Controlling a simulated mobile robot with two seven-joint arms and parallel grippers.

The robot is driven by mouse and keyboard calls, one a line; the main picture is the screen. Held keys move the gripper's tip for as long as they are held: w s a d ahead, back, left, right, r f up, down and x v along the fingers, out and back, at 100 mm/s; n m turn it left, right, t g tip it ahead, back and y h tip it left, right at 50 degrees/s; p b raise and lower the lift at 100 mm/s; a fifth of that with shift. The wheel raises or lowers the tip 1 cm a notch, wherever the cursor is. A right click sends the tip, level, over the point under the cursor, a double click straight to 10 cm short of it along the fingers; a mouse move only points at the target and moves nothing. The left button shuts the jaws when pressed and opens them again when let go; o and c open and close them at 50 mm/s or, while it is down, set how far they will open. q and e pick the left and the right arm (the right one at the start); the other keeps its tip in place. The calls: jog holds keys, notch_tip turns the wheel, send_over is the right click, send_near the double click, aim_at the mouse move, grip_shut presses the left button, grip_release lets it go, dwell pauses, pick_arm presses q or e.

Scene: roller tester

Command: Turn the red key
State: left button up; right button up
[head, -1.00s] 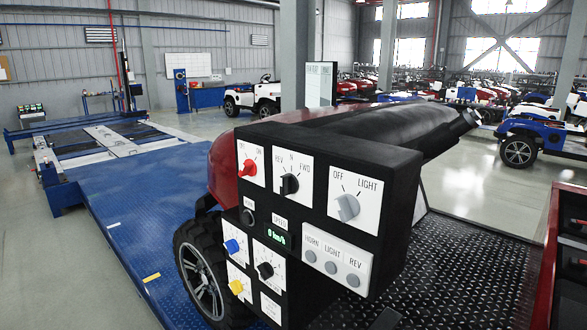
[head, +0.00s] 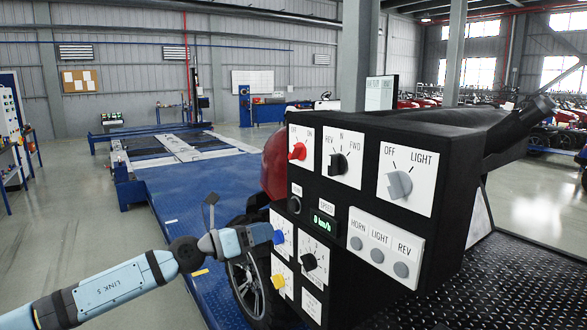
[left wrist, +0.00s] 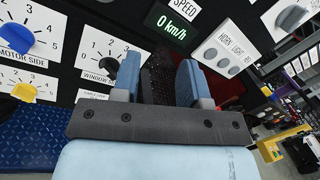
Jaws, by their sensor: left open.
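The red key (head: 297,152) is a red rotary knob on a white plate marked OFF and ON, at the upper left of the black control panel (head: 330,195) in the head view. It is not visible in the left wrist view. My left gripper (head: 262,235) is below and left of the red key, close beside the blue knob (head: 279,237); I cannot tell whether it touches the panel. In the left wrist view the two blue fingers of my left gripper (left wrist: 158,78) stand apart with nothing between them. My right gripper is not in view.
A black REV/N/FWD knob (head: 338,164) and a grey light knob (head: 399,184) sit right of the key. Below are the speed display (head: 324,222), yellow knob (head: 278,281) and several grey buttons. The tyre (head: 245,285) stands behind my gripper. Blue platform floor lies left.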

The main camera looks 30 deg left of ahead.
aim_at(292, 151)
pick_arm(q)
jog(key=a+r+m+y+b, duration=0.1)
jog(key=a+r+m, duration=0.2)
jog(key=r+m, duration=0.35)
jog(key=a+r+m+y+b, duration=0.15)
jog(key=r+m, duration=0.25)
jog(key=r, duration=0.5)
jog(key=p+x, duration=0.2)
jog(key=x, duration=0.2)
jog(key=p+x, duration=0.2)
jog(key=x, duration=0.2)
jog(key=r+p+x, duration=0.1)
jog(key=p+x, duration=0.2)
jog(key=x, duration=0.1)
jog(key=shift+w+a, duration=0.2)
jog(key=shift+w, duration=0.1)
jog(key=shift+w+d+f, duration=0.15)
jog(key=shift+w, duration=0.1)
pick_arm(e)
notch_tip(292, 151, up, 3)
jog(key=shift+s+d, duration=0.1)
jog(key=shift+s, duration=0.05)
pick_arm(q)
jog(key=shift+c, duration=0.2)
